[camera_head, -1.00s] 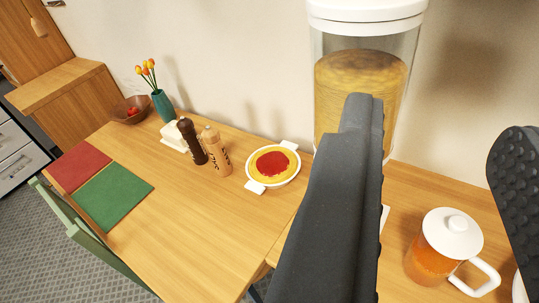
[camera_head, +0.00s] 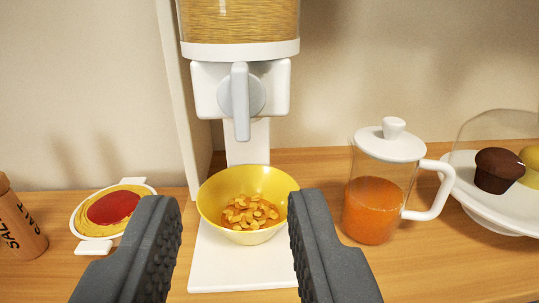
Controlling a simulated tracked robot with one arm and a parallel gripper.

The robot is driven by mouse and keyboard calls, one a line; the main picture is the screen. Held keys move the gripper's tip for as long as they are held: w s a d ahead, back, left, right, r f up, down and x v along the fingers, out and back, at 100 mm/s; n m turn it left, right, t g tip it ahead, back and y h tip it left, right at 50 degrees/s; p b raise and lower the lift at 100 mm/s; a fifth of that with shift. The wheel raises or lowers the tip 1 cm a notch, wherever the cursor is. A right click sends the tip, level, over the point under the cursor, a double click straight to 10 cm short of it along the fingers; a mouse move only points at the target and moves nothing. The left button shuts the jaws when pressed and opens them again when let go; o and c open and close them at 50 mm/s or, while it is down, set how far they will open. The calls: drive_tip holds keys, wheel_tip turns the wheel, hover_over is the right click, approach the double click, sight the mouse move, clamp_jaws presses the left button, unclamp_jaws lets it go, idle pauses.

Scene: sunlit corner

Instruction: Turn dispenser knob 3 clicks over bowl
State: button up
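The dispenser (camera_head: 240,48) stands against the wall, with a clear hopper of yellowish contents above a white body. Its grey knob (camera_head: 240,98) is on the front, with the handle bar vertical. A yellow bowl (camera_head: 213,190) stands on the white base under the outlet and holds several golden flakes (camera_head: 249,211). My gripper (camera_head: 232,215) is open and empty. Its two dark fingers are in the foreground, one at each side of the bowl in the picture, below the knob and apart from it.
A glass jug (camera_head: 376,205) of orange drink with a white lid stands right of the bowl. A white stand (camera_head: 480,205) with muffins is further right. A dish (camera_head: 82,226) of yellow and red food and a salt mill (camera_head: 18,232) are at left.

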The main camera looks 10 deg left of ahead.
sight(238, 104)
drive_tip(key=b+x, duration=0.2)
drive_tip(key=x, duration=0.9)
drive_tip(key=shift+w+a+f, duration=0.15)
drive_tip(key=shift+w, duration=0.25)
drive_tip(key=shift+x, duration=0.8)
clamp_jaws()
drive_tip(key=shift+s+a, duration=0.1)
drive_tip(key=shift+a, duration=0.2)
drive_tip(key=shift+d, duration=0.2)
